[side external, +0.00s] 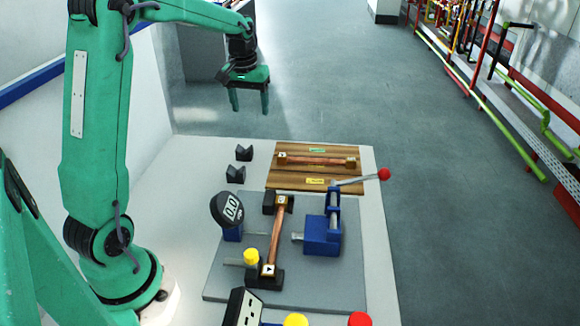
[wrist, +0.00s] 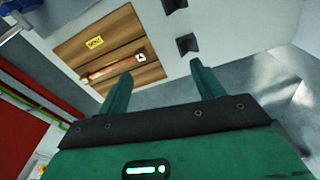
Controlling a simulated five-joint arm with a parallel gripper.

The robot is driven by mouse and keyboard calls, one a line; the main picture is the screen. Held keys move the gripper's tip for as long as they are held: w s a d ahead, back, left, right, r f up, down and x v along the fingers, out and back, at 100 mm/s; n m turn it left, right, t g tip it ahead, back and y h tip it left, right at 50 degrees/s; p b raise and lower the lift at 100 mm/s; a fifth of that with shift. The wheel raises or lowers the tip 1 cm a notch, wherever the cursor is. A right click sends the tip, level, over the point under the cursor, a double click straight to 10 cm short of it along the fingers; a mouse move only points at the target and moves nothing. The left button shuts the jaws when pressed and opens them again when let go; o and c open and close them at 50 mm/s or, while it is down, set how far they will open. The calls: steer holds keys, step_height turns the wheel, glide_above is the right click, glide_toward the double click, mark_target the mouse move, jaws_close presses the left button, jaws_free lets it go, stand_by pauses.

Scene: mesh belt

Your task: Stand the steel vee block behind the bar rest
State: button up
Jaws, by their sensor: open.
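Two small dark blocks with V notches stand on the pale table left of the wooden board: a far one (side external: 244,153) and a near one (side external: 235,174). I cannot tell which is the steel vee block. Both show in the wrist view, one at the top edge (wrist: 173,5) and one lower (wrist: 187,45). A copper bar (side external: 275,235) spans two dark supports (side external: 264,278) on the grey plate; which part is the bar rest is unclear. My gripper (side external: 250,111) is open and empty, high above the table's far edge; its fingers (wrist: 160,69) point toward the blocks.
The wooden board (side external: 300,177) carries another copper bar (side external: 318,160) and labels. On the grey plate (side external: 335,290) stand a round digital gauge (side external: 229,208) and a blue clamp (side external: 322,238) with a raised red-knobbed lever (side external: 384,174). Bare table lies around the blocks.

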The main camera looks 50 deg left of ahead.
steer(key=s+d+r+m+t, duration=0.1)
steer(key=s+d+r+m, duration=0.1)
steer(key=s+d+r, duration=0.45)
steer(key=s+d+f+m+t, duration=0.2)
steer(key=s+d+m, duration=0.3)
steer(key=s+d, duration=0.9)
steer(key=shift+s+d+t+h, duration=0.2)
steer(key=shift+t+h, duration=0.1)
steer(key=shift+t, duration=0.5)
